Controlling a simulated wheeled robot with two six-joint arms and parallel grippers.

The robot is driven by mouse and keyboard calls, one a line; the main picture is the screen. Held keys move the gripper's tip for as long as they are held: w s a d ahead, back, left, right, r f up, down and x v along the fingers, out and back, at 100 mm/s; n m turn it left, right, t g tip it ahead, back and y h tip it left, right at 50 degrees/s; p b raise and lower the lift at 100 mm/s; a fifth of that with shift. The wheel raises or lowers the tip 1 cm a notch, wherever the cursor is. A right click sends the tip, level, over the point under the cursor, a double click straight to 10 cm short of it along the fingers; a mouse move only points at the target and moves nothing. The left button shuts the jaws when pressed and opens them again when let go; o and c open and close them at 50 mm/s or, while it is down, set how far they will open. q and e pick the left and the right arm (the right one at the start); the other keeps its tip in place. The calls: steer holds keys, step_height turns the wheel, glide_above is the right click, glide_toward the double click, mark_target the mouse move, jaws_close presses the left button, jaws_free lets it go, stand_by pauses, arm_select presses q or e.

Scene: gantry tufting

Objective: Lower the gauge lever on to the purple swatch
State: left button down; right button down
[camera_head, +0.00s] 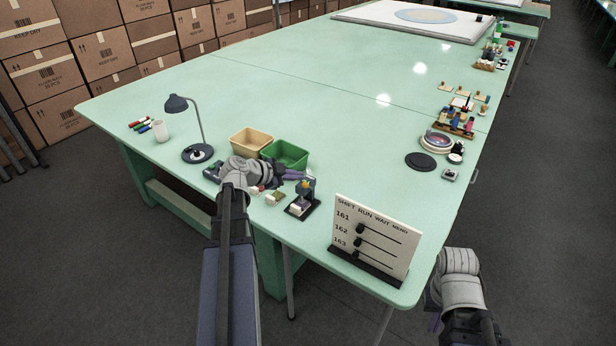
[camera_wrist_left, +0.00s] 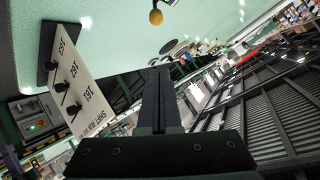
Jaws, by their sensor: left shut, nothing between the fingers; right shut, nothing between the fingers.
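The gauge (camera_head: 302,199) is a small dark stand with a blue-grey top and a pale piece at its base, near the front edge of the table. A small orange ball (camera_wrist_left: 156,17), which looks like the lever's knob, shows at the top of the left wrist view. My left gripper (camera_head: 301,177) is shut and empty, just behind the gauge and apart from the ball. Small pieces (camera_head: 274,197) lie left of the gauge; I cannot make out a purple swatch among them. My right gripper (camera_head: 433,312) is shut, mostly hidden by its wrist, off the table's right edge.
A shift board (camera_head: 372,238) with black knobs stands right of the gauge. A tan bin (camera_head: 250,138), a green bin (camera_head: 287,155) and a lamp (camera_head: 178,104) stand behind my left arm. Several small items line the right edge. The middle of the table (camera_head: 340,110) is clear.

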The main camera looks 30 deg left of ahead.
mark_target(308, 187)
arm_select(q)
steer(key=shift+f, duration=0.1)
steer(key=w+f+b, duration=0.6)
steer(key=f+b, duration=0.1)
stand_by(0.5)
steer(key=shift+w, duration=0.1)
steer(key=s+f+t+b, duration=0.2)
steer(key=b, duration=0.5)
steer(key=shift+s+a+f+m+t+h, duration=0.1)
steer(key=shift+s+f+m+t+h, duration=0.2)
steer(key=shift+t+h, duration=0.1)
